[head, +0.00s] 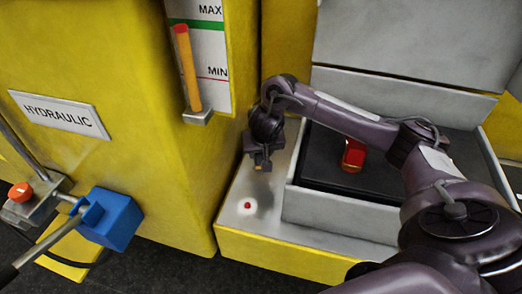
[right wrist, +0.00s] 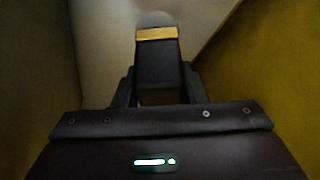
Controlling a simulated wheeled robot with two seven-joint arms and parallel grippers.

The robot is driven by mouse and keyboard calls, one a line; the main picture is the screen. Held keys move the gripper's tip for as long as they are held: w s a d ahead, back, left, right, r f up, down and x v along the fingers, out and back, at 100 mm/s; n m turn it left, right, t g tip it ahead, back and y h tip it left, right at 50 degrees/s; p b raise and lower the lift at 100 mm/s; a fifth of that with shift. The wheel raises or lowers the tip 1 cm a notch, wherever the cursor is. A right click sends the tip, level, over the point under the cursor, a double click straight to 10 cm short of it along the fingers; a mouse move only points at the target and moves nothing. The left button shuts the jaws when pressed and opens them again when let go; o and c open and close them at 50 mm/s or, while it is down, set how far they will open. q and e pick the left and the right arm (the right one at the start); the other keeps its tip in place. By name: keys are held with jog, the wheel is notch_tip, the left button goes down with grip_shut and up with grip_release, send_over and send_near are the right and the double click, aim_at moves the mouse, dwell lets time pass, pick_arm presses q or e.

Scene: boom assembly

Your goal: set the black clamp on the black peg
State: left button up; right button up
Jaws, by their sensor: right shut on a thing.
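My right gripper (head: 262,163) reaches in from the right and points down above the grey plate, beside the yellow hydraulic housing. It is shut on a dark piece, which I take to be the black clamp (right wrist: 160,65). In the right wrist view this piece stands between the fingers and has a yellow-orange band across its far part. Little of it shows in the head view, where the gripper is small and dark. I cannot make out the black peg in either view. My left gripper is not in view.
A small red button (head: 247,205) sits on the grey plate (head: 232,218) below my right gripper. A black-lined grey tray (head: 320,208) holds a red part (head: 353,155). A level gauge (head: 188,70) is on the yellow housing (head: 165,160). A blue block (head: 112,220) on a lever stands left.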

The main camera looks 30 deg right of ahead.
jog(key=shift+f+p, duration=0.15)
jog(key=shift+p, duration=0.3)
dwell(0.5)
jog(key=shift+p, duration=0.55)
jog(key=shift+f, duration=0.85)
dwell(0.8)
jog(key=o, duration=1.3)
jog(key=shift+o, duration=0.2)
jog(key=shift+f, duration=0.1)
jog(key=p+v, duration=0.2)
jog(key=v, duration=0.5)
jog(key=shift+w, duration=0.1)
jog(key=shift+s+a+r, duration=0.1)
jog(key=shift+s+r, duration=0.2)
jog(key=shift+r, duration=0.15)
